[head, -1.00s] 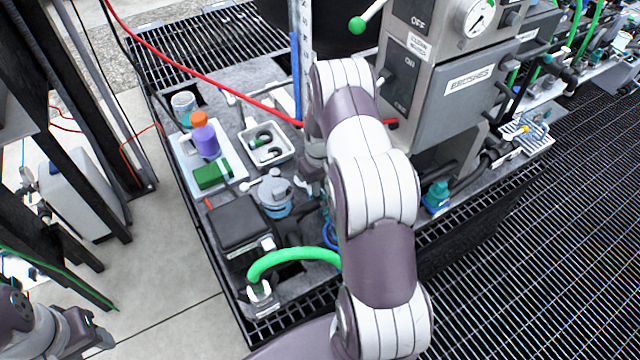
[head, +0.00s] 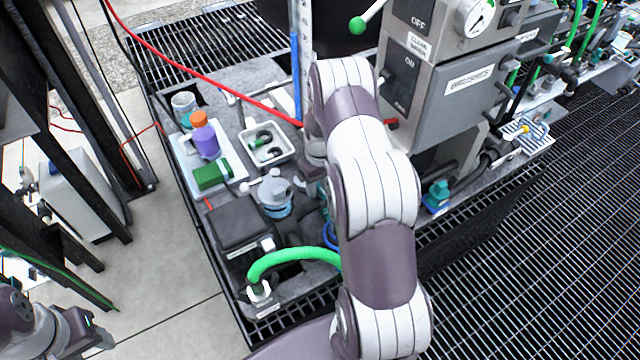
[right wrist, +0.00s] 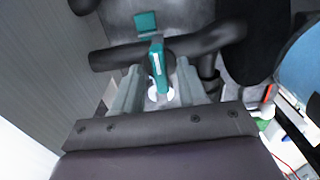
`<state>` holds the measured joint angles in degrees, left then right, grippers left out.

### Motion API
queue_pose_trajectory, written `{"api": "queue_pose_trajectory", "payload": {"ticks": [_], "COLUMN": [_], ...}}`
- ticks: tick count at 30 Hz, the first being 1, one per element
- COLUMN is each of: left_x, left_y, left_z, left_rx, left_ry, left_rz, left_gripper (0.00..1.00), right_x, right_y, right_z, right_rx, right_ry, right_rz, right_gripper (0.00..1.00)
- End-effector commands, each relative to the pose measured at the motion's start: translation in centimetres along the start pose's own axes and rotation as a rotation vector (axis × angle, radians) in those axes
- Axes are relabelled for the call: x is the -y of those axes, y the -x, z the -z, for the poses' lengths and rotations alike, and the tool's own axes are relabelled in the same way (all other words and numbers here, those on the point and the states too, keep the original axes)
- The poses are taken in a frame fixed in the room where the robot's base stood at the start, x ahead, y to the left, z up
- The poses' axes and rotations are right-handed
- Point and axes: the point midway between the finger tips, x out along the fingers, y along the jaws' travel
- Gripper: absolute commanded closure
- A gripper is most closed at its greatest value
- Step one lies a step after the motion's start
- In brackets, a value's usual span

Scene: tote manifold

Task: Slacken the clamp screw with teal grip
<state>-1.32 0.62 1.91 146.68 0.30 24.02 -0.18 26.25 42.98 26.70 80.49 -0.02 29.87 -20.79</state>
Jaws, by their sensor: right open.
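In the right wrist view a teal grip (right wrist: 157,66) with a pale stripe stands over a dark horizontal pipe. A flat teal piece (right wrist: 147,23) shows beyond the pipe. My right gripper (right wrist: 159,68) is open, with one grey finger on each side of the teal grip; gaps remain and I see no clear contact. In the head view my right arm covers the clamp screw and most of that gripper (head: 312,190). My left gripper (head: 97,338) is at the lower left, away from the bench; its jaw opening is unclear.
Nearby are a white bin (head: 286,157), a grey-lidded jar (head: 274,190), a black box (head: 237,222) and a green hose (head: 290,256). A grey machine (head: 462,95) stands right of my arm.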

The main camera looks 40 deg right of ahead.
Motion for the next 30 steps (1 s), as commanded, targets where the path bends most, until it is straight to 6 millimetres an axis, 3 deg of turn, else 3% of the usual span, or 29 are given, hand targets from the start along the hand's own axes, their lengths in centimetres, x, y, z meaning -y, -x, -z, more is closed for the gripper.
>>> {"api": "queue_pose_trajectory", "payload": {"ticks": [9,15,19,30], "left_x": [0.0,0.0,0.0,0.0], "left_y": [-0.5,-0.7,-0.7,-0.7], "left_z": [-0.1,-0.1,-0.1,-0.1], "left_rx": [0.0,0.0,0.0,0.0], "left_ry": [0.0,0.0,0.0,0.0], "left_rz": [0.0,0.0,0.0,0.0], "left_gripper": [0.53,0.53,0.53,0.53], "right_x": [-0.1,0.0,0.0,0.0], "right_y": [7.7,11.4,12.3,12.4], "right_z": [0.1,0.1,0.0,0.0], "right_rx": [-0.007,-0.003,-0.002,-0.001], "right_ry": [0.0,0.001,0.001,0.0], "right_rz": [-0.003,-0.001,-0.001,-0.001], "right_gripper": [0.58,0.58,0.58,0.58]}}
